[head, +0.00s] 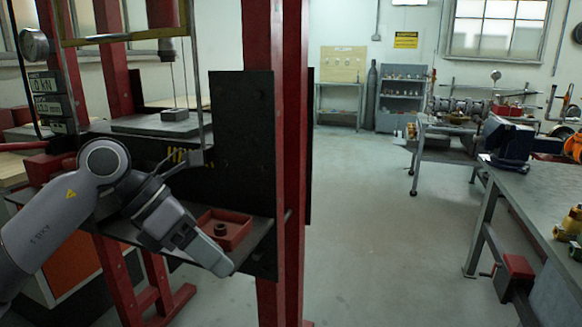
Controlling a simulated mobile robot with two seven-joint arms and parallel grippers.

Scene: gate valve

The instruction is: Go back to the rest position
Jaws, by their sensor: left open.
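My left gripper (206,248) is at the lower left, at the end of my grey arm. It is open, and I see nothing held in it. It is in front of the press shelf, beside a red tray (238,232) that holds a small dark round part (220,229). I cannot tell from this view whether the gripper touches the shelf or tray. My right gripper is not in view.
A red press frame (264,150) with a black side plate (240,140) stands close around my left arm. A workbench (530,195) with a blue vise (507,143) and brass parts (570,224) is at right. The floor (375,240) between is clear.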

